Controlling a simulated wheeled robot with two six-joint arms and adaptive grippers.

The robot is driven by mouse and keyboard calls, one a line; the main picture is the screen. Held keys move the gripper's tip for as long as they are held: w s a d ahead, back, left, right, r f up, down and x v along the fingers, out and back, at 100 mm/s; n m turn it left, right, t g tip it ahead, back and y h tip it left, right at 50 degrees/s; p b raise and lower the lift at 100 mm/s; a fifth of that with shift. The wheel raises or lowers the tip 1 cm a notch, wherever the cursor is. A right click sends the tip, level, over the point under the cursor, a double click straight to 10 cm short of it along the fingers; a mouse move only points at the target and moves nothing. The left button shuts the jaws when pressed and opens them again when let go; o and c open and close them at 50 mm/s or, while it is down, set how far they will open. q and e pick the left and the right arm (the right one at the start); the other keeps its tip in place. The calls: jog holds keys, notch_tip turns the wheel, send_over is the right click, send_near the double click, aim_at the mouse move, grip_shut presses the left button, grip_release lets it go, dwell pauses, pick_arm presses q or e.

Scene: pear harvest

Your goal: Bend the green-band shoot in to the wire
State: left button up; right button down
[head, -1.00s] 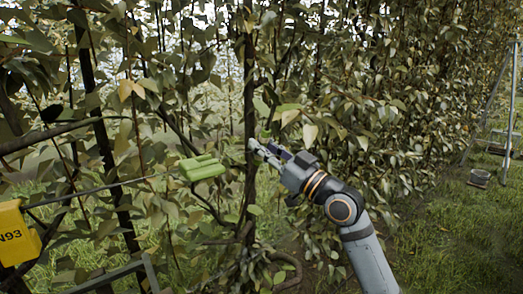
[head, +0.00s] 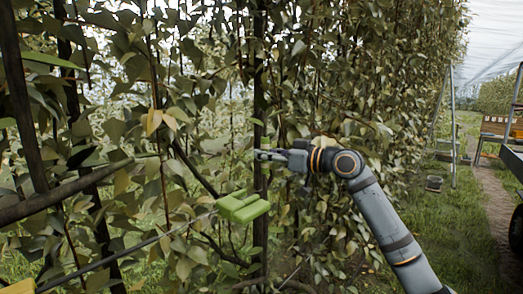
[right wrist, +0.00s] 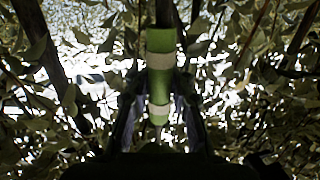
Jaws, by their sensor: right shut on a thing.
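My right gripper (head: 263,155) reaches in from the right to the foliage near a dark upright stem. In the right wrist view its fingers (right wrist: 158,118) are shut on the green band (right wrist: 160,80), a green sleeve with pale rings. In the head view only a small bit of green shows at the fingertips, and the shoot itself is hard to pick out. A thin wire (head: 120,252) slants up from the lower left. My left gripper is out of view.
Dense leaves and a thick dark branch (head: 70,190) fill the left.

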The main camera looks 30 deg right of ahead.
jog(key=shift+w+f, duration=0.1)
jog(key=shift+f, duration=0.2)
jog(key=c, duration=1.6)
grip_release()
jog(key=shift+a, duration=0.1)
jog(key=o, duration=0.4)
jog(key=shift+w, duration=0.15)
jog(key=shift+r, duration=0.1)
notch_tip(320, 180, up, 10)
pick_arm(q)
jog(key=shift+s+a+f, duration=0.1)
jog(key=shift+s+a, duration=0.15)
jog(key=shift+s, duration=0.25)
